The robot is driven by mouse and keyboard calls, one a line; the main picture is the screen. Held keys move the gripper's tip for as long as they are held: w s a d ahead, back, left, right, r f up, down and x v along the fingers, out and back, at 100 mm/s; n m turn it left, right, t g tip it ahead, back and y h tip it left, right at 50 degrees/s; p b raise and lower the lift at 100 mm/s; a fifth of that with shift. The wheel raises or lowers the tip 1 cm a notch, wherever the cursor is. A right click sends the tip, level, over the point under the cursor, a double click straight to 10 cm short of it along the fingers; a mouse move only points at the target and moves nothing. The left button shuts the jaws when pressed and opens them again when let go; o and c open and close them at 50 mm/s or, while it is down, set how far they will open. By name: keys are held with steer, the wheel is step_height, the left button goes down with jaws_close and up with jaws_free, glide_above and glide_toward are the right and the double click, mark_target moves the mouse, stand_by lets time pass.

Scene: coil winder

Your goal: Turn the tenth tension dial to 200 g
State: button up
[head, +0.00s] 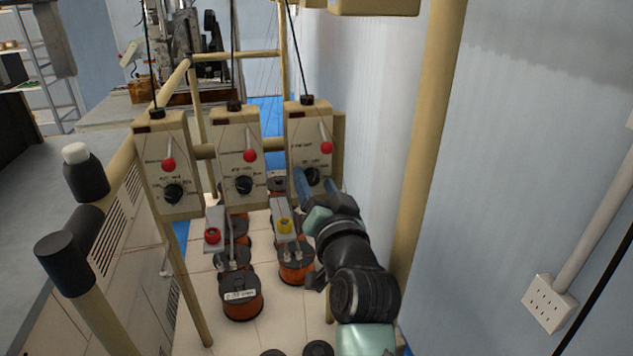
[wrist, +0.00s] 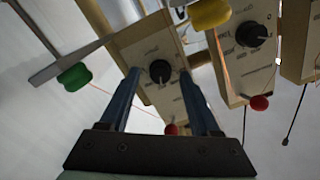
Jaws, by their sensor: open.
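Three beige tension boxes hang in a row in the head view, each with a black dial and a red ball knob. The black dial (head: 312,176) of the rightmost box (head: 309,128) is partly hidden by my gripper (head: 315,184). In the wrist view this dial (wrist: 160,71) appears between the tips of my open blue fingers (wrist: 159,72), one on each side. I cannot tell whether either finger touches it. The dial's scale marks are too small to read. The box's red ball (head: 326,147) is above the dial in the head view.
The middle box's dial (head: 244,184) and the left box's dial (head: 173,193) are close by on the left. Wire spools (head: 242,298), a yellow knob (head: 285,226) and a red knob (head: 212,236) are below. A beige post (head: 428,150) and the wall bound the right side.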

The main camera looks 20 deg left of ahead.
jaws_close()
steer(key=shift+f+n+b, duration=0.15)
steer(key=shift+n+b, duration=0.25)
steer(key=shift+b, duration=0.3)
steer(key=n+b, duration=0.2)
steer(key=b, duration=0.1)
steer(key=shift+f, duration=0.1)
steer(key=n+b, duration=0.4)
steer(key=b, duration=0.1)
steer(key=n+b, duration=0.4)
steer(key=n, duration=0.1)
steer(key=shift+b, duration=0.35)
steer(key=shift+s+a+r+n+b, duration=0.1)
steer(key=shift+n+b, duration=0.6)
steer(key=shift+n, duration=0.3)
steer(key=shift+a+r+n+b, duration=0.1)
steer(key=shift+n+b, duration=0.55)
steer(key=shift+n, duration=0.35)
